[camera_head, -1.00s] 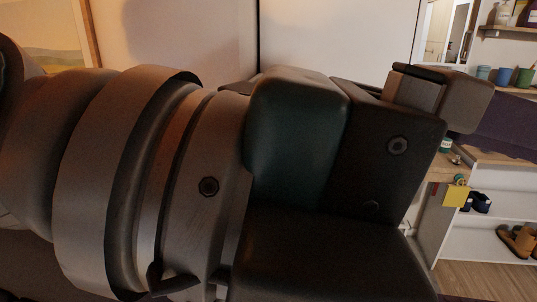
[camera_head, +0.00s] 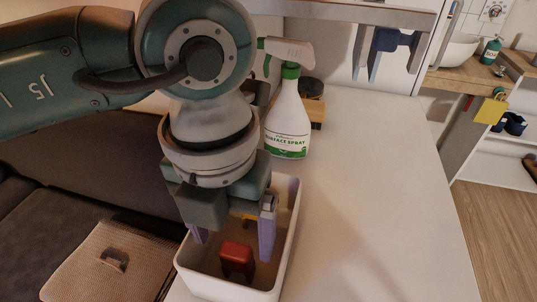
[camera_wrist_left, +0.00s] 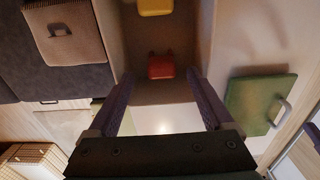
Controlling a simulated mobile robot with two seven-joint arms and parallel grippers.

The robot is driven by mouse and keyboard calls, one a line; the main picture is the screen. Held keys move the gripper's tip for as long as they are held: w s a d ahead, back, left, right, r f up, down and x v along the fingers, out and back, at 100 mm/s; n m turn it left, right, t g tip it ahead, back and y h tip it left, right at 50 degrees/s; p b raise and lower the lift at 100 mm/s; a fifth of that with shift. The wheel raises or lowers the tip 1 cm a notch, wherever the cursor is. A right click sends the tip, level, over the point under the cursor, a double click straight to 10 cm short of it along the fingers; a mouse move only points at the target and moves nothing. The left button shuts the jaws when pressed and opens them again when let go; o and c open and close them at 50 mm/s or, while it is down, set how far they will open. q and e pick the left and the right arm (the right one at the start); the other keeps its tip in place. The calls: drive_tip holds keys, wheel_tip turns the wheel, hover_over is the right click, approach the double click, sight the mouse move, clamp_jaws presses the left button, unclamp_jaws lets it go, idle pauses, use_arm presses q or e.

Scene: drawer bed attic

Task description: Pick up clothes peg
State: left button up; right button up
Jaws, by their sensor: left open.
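A red object (camera_head: 237,258), which looks like the clothes peg, lies inside a white bin (camera_head: 287,222). A smaller yellow object (camera_head: 247,217) lies beside it in the bin, partly hidden by my gripper. My left gripper (camera_head: 232,240) points down over the bin, open and empty, its purple fingers spread apart. In the left wrist view the red object (camera_wrist_left: 161,67) shows between and just beyond the fingertips (camera_wrist_left: 160,76), and the yellow object (camera_wrist_left: 155,7) is at the top edge. I cannot tell how high the fingers are above it.
A spray bottle (camera_head: 288,120) stands on the white table (camera_head: 375,190) behind the bin, near a dark round item. The table right of the bin is mostly clear. A woven box (camera_head: 105,265) and dark sofa are left. A green board (camera_wrist_left: 258,103) shows in the left wrist view.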

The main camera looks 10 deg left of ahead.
sight(235, 249)
use_arm(q)
wheel_tip(235, 249, down, 4)
drive_tip(key=shift+d+r, duration=0.1)
drive_tip(key=shift+r, duration=0.05)
drive_tip(key=shift+c, duration=0.2)
clamp_jaws()
idle(0.5)
